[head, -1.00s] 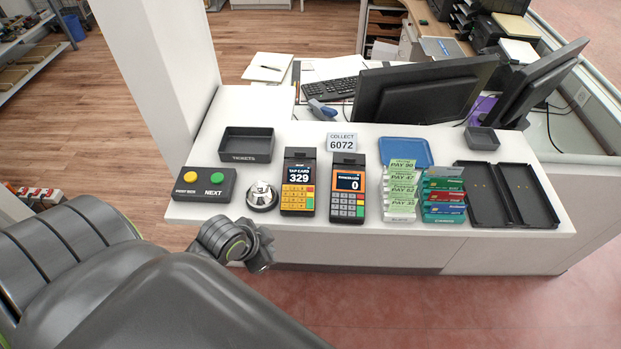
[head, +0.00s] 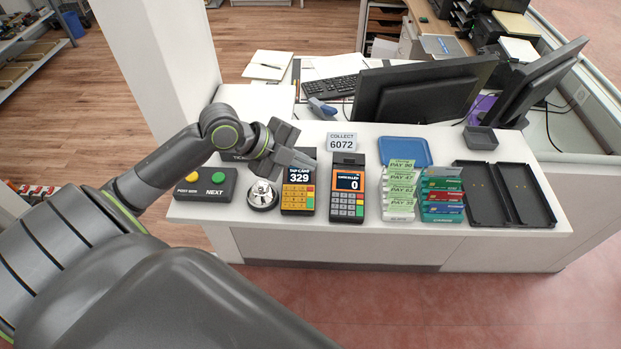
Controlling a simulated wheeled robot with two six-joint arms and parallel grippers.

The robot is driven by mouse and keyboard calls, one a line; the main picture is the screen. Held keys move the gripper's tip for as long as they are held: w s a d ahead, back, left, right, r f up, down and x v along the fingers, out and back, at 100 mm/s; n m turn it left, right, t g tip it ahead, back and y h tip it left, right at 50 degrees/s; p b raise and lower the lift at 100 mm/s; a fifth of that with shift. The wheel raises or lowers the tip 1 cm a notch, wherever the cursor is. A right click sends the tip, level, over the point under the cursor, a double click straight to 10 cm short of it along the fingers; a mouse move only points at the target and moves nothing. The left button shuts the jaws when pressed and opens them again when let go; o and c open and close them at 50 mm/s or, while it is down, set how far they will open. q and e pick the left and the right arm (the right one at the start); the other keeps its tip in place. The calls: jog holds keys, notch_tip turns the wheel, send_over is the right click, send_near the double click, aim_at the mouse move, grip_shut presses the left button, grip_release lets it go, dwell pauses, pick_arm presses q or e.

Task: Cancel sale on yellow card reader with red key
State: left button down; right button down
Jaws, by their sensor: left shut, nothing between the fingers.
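The yellow card reader (head: 298,193) stands on the white counter, with "TAP CARD 329" on its screen. Its keypad shows yellow keys, with a red key (head: 310,188) in the right column. My left gripper (head: 304,160) is shut and empty, above the counter just over the reader's top end; I cannot tell whether it touches. It covers part of the reader's upper edge. My right gripper is not in view.
A silver bell (head: 262,195) and a button box (head: 206,183) with yellow and green buttons stand left of the reader. A "COLLECT 6072" sign (head: 341,142) stands behind. Green pay slips (head: 400,185), stacked cards (head: 442,195) and a black tray (head: 505,195) lie right.

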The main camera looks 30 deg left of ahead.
pick_arm(q)
jog(key=shift+f, duration=0.15)
jog(key=b, duration=0.6)
send_over(306, 192)
jog(key=f, duration=0.7)
jog(key=shift+s+d+f, duration=0.15)
jog(key=shift+s+f, duration=0.1)
jog(key=shift+f, duration=0.05)
jog(key=shift+w+f+b, duration=0.1)
jog(key=shift+f+b, duration=0.3)
jog(key=shift+b, duration=0.2)
dwell(0.3)
jog(key=shift+f, duration=0.1)
jog(key=shift+w+f+b, duration=0.1)
jog(key=shift+f+b, duration=0.2)
jog(key=shift+b, duration=0.2)
